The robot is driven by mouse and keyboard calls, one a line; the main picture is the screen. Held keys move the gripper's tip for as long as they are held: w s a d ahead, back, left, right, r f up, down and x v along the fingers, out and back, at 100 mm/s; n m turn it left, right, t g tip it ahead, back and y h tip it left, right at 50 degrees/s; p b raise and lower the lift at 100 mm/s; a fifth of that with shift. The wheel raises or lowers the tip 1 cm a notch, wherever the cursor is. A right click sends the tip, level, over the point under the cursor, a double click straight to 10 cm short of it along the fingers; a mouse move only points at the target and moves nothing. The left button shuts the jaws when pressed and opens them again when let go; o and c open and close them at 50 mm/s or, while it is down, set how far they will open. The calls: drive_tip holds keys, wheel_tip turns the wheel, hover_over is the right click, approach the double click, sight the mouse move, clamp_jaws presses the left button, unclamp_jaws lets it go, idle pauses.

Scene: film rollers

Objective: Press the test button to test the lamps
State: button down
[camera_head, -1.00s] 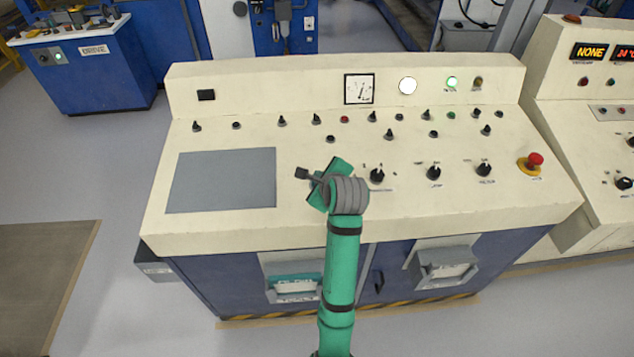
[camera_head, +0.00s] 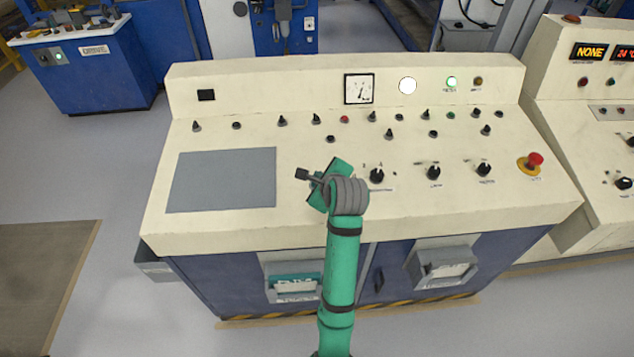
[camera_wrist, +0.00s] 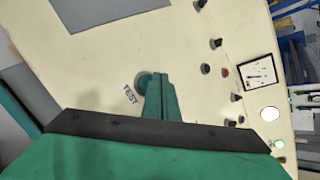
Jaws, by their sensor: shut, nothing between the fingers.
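The test button (camera_wrist: 144,81) is a small round teal knob beside the printed TEST label (camera_wrist: 130,94) in the wrist view. My gripper (camera_wrist: 160,79) is shut and empty, with its fingertips right at the button, overlapping its right side. I cannot tell whether they touch or press it. In the head view my wrist hides the button and the fingertips. On the console's upright back panel, the white lamp (camera_head: 407,86) and the green lamp (camera_head: 451,82) look bright, while the amber lamp (camera_head: 478,81) looks dim.
The cream console (camera_head: 230,230) carries several black knobs, such as one (camera_head: 377,176) just right of my wrist. A red emergency stop (camera_head: 535,160) sits at the far right. A flat grey panel (camera_head: 222,180) lies to the left. A dial gauge (camera_head: 359,89) is at the back.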

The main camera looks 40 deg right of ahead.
drive_tip(key=shift+s+d+f, duration=0.1)
drive_tip(key=shift+d+f, duration=0.1)
drive_tip(key=shift+f, duration=0.05)
drive_tip(key=shift+f, duration=0.5)
idle(1.0)
drive_tip(key=shift+r, duration=0.1)
drive_tip(key=shift+a+r, duration=0.2)
drive_tip(key=shift+r, duration=0.6)
drive_tip(key=shift+a+r, duration=0.15)
drive_tip(key=shift+r, duration=2.35)
